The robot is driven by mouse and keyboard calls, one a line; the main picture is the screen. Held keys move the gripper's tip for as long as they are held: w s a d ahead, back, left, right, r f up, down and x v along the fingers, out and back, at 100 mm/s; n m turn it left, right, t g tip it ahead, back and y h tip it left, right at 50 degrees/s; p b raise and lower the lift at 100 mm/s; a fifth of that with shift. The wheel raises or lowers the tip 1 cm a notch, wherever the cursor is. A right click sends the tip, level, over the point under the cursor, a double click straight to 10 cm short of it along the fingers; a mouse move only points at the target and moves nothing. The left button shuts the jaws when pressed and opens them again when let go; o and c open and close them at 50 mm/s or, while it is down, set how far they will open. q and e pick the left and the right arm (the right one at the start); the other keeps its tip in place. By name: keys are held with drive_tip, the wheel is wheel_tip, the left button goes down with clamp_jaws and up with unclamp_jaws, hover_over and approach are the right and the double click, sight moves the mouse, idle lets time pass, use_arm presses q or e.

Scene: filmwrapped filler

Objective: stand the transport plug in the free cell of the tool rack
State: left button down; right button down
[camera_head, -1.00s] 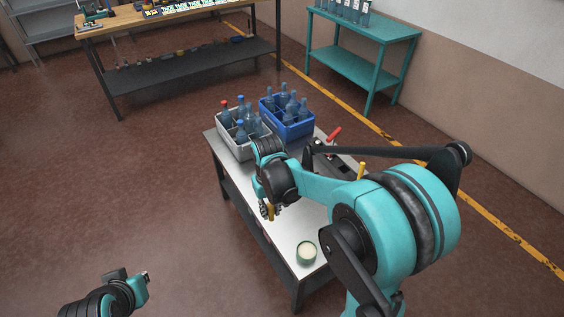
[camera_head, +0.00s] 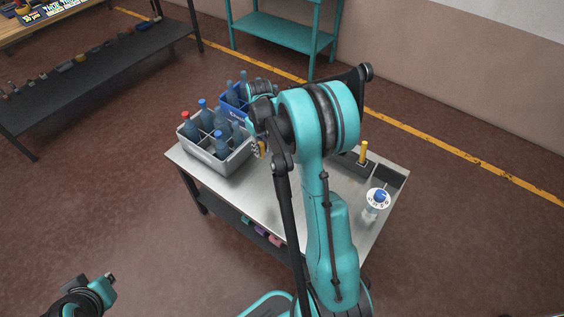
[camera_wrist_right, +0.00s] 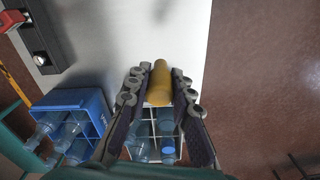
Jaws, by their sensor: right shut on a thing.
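The transport plug looks like an ochre cylinder (camera_wrist_right: 160,80) between the fingers of my right gripper (camera_wrist_right: 157,95), which is shut on it. In the head view the plug (camera_head: 262,149) and gripper are partly hidden by my right arm, near the grey crate's right side. The dark tool rack (camera_head: 349,167) lies on the table right of my arm, with a yellow-handled piece (camera_head: 363,152) standing in it. A dark, empty-looking cell (camera_head: 391,175) shows at its right end. In the wrist view the rack (camera_wrist_right: 42,35) holds a red piece. My left gripper (camera_head: 108,281) is at lower left, its fingers unclear.
A grey crate (camera_head: 212,157) and a blue crate (camera_head: 232,112) of bottles stand on the table's far left part. A blue-capped bottle with a white round tag (camera_head: 375,204) stands near the rack. The table's front left surface (camera_head: 240,189) is clear.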

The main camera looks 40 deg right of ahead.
drive_tip(key=s+d+f, duration=0.2)
drive_tip(key=d+f, duration=0.2)
drive_tip(key=d, duration=0.6)
drive_tip(key=s+d+f, duration=0.2)
drive_tip(key=d+f, duration=0.1)
drive_tip(key=d, duration=0.7)
drive_tip(key=s+d+f, duration=0.3)
drive_tip(key=d+f, duration=0.1)
drive_tip(key=d, duration=0.7)
drive_tip(key=shift+t, duration=0.4)
drive_tip(key=w+a+f+b, duration=0.1)
drive_tip(key=a+f, duration=0.1)
drive_tip(key=a, duration=0.1)
drive_tip(key=w+a+f+b, duration=0.2)
drive_tip(key=a, duration=0.1)
drive_tip(key=w+a+f+b, duration=0.1)
drive_tip(key=a+f, duration=0.1)
drive_tip(key=a, duration=0.2)
drive_tip(key=shift+w+f, duration=0.2)
drive_tip(key=shift+w, duration=0.15)
drive_tip(key=shift+w+a+f+b, duration=0.1)
drive_tip(key=shift+a+f+b, duration=0.2)
drive_tip(key=shift+b, duration=0.1)
wheel_tip(320, 180, down, 4)
drive_tip(key=shift+r+b, duration=0.1)
drive_tip(key=shift+b, duration=0.8)
drive_tip(key=shift+r, duration=0.1)
